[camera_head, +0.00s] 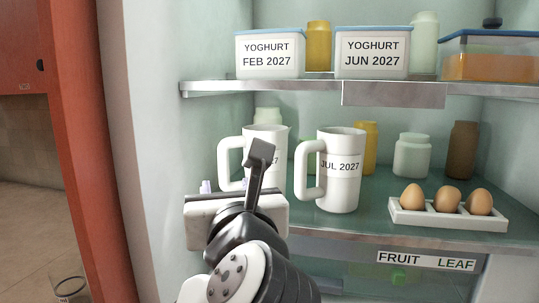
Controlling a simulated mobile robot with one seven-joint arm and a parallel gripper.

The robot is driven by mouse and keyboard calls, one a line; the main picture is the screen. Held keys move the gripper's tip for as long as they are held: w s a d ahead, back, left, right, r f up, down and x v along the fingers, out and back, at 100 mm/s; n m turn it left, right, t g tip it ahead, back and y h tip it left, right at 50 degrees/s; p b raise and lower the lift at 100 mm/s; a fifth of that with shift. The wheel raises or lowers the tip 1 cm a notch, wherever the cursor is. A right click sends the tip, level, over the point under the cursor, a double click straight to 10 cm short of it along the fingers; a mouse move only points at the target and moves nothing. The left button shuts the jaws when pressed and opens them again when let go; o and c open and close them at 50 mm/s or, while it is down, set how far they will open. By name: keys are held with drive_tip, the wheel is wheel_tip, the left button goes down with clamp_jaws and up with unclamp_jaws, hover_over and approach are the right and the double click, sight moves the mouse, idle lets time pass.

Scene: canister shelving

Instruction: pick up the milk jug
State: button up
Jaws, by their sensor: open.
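Two white milk jugs with loop handles on their left sides stand upright on the middle shelf. The right jug (341,180) bears a label reading JUL 2027. The left jug (254,139) is partly hidden behind my gripper and arm, and its label is mostly covered. My gripper (225,186) is in front of the left jug's lower part, with its jaws apart and pale fingertips pointing toward the shelf. It appears empty. Whether a fingertip touches the left jug cannot be told.
An egg tray (448,219) holds three eggs right of the jugs. Jars, including a white jar (411,158), stand behind. The upper shelf (300,88) with yoghurt tubs (270,55) lies above. The fridge's pale side wall (150,150) is close on the left.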

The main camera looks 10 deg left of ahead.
sight(224, 161)
drive_tip(key=p+x, duration=0.3)
drive_tip(key=x, duration=0.4)
drive_tip(key=shift+w+a, duration=0.25)
drive_tip(key=shift+w, duration=0.05)
drive_tip(key=w+p, duration=0.1)
drive_tip(key=w+a, duration=0.1)
drive_tip(key=w, duration=0.1)
drive_tip(key=w+r+p, duration=0.1)
drive_tip(key=shift+w+a+p, duration=0.25)
drive_tip(key=shift+p, duration=0.05)
drive_tip(key=shift+w+a+f, duration=0.1)
drive_tip(key=shift+w+a, duration=0.1)
drive_tip(key=shift+w, duration=0.2)
clamp_jaws()
